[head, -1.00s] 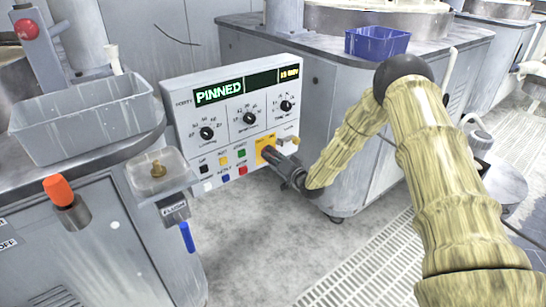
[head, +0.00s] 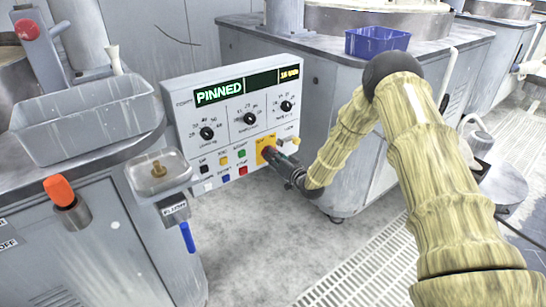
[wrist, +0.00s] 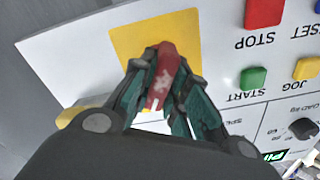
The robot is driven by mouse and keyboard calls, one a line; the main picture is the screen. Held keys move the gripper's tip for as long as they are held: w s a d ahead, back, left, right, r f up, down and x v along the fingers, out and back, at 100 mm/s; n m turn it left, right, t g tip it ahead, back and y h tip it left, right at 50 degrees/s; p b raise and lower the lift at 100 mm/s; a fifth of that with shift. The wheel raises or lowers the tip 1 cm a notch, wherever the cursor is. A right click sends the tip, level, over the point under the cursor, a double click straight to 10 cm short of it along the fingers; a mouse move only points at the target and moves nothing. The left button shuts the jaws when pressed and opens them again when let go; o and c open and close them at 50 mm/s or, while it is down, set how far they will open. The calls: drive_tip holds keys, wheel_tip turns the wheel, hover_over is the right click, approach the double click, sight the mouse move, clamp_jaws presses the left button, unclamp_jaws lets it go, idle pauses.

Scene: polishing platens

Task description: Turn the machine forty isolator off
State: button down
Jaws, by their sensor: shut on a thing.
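The isolator has a red handle (wrist: 165,72) on a square yellow plate (wrist: 188,32), at the lower right of a white control panel (head: 184,112). The yellow plate (head: 261,152) also shows in the head view, where my gripper hides most of the handle. My gripper (wrist: 157,88) is shut on the red handle, one finger on each side. The handle stands slightly tilted from upright in the wrist view. In the head view my gripper (head: 270,154) reaches the plate from the right.
Black, yellow, green, blue and red buttons (head: 242,170) sit left of the plate, below several dials. An orange knob (head: 59,190) and a grey tray (head: 85,125) are at the left. A blue bin (head: 377,41) stands on the machine behind. The floor below is clear.

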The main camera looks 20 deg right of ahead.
drive_tip(key=n, duration=0.7)
drive_tip(key=shift+a, duration=0.1)
drive_tip(key=n, duration=0.4)
drive_tip(key=shift+a+n, duration=0.1)
drive_tip(key=shift+n, duration=0.3)
drive_tip(key=shift+n+b, duration=0.35)
drive_tip(key=shift+n, duration=1.15)
drive_tip(key=c, duration=1.4)
unclamp_jaws()
drive_tip(key=shift+s, duration=0.15)
drive_tip(key=v, duration=1.1)
drive_tip(key=shift+s, duration=0.4)
